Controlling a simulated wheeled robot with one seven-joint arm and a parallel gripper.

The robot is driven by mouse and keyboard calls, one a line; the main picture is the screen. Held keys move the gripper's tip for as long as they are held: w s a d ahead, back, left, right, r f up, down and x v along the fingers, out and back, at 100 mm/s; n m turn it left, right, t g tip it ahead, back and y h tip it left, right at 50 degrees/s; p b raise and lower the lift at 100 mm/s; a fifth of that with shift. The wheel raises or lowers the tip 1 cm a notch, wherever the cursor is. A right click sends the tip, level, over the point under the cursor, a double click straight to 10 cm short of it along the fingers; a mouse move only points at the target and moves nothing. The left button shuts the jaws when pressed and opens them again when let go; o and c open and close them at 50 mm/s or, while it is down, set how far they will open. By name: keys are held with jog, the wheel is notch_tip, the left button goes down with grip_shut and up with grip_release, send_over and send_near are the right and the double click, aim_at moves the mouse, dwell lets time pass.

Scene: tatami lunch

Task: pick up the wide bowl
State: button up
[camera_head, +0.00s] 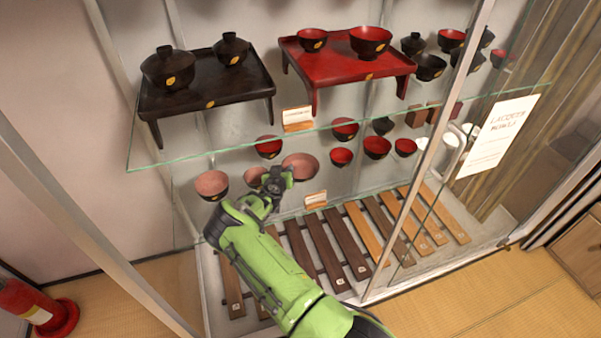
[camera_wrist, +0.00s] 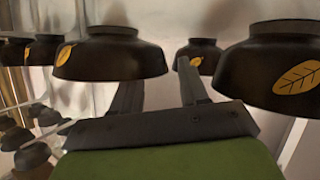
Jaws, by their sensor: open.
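Several bowls stand on the shelf level below the glass shelf. The widest-looking is a pink-lined bowl (camera_head: 300,163) just behind and right of my gripper (camera_head: 272,181). Another pink-lined bowl (camera_head: 211,183) stands to the left, and a smaller one (camera_head: 253,176) is partly hidden behind my gripper. In the wrist view, bowls appear upside down: a large dark bowl with a gold leaf (camera_wrist: 270,70) at right and another (camera_wrist: 115,58) at left. My gripper (camera_wrist: 160,76) is open and empty, its fingers between them. Which wrist-view bowl is the widest is unclear.
A glass shelf (camera_head: 180,150) above carries a black tray table (camera_head: 200,98) and a red tray table (camera_head: 345,68) with bowls. Small red bowls (camera_head: 376,147) stand behind. Wooden slats (camera_head: 325,250) lie below. A metal cabinet post (camera_head: 425,160) stands at right.

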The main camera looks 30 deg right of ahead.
grip_shut()
